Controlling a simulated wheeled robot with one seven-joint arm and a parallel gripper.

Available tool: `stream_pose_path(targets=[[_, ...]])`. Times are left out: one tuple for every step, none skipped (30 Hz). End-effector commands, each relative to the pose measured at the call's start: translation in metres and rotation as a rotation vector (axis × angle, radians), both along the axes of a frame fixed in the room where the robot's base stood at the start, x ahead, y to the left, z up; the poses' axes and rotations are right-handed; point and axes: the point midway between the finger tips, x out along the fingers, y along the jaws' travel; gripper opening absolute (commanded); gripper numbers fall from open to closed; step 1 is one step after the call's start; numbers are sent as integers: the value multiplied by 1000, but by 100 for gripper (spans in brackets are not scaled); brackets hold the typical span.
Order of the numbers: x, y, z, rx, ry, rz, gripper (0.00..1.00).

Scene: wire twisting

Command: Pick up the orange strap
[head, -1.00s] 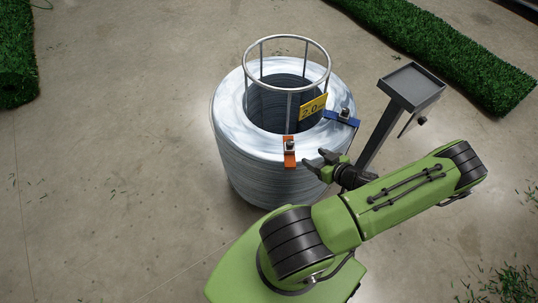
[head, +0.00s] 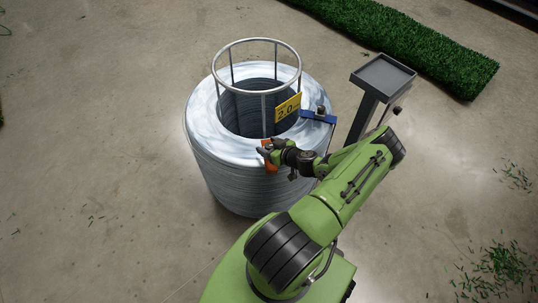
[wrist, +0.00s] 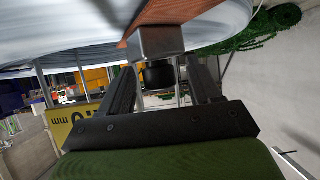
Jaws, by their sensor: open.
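The orange strap (head: 271,161) lies over the near rim of the wire coil (head: 240,180) in the head view, partly hidden by my gripper. In the wrist view the orange strap (wrist: 170,14) runs across the coil's pale surface, with its grey metal buckle (wrist: 156,42) just beyond my fingers. My gripper (head: 268,149) is at the strap in the head view. In the wrist view my gripper (wrist: 160,80) is open, its two dark fingers apart with the buckle and a dark knob between or just past their tips. I cannot tell whether they touch.
A blue strap (head: 318,117) sits on the coil's right rim. A metal ring frame (head: 257,45) rises from the coil beside a yellow label (head: 288,108). A grey stand with a tray (head: 383,75) is to the right. Green turf (head: 420,45) lies behind.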

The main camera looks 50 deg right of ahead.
Motion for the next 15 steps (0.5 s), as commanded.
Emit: stream_pose_path(targets=[[0, 0, 1, 0, 0, -1, 63], [0, 0, 1, 0, 0, 0, 63], [0, 0, 1, 0, 0, 0, 63], [-1, 0, 1, 0, 0, 0, 60], [-1, 0, 1, 0, 0, 0, 55], [-1, 0, 1, 0, 0, 0, 49], [-1, 0, 1, 0, 0, 0, 45], [-1, 0, 1, 0, 0, 0, 40], [-1, 0, 1, 0, 0, 0, 34], [-1, 0, 1, 0, 0, 0, 29], [-1, 0, 1, 0, 0, 0, 25], [-1, 0, 1, 0, 1, 0, 19], [-1, 0, 1, 0, 1, 0, 14], [-1, 0, 1, 0, 1, 0, 10], [-1, 0, 1, 0, 1, 0, 3]])
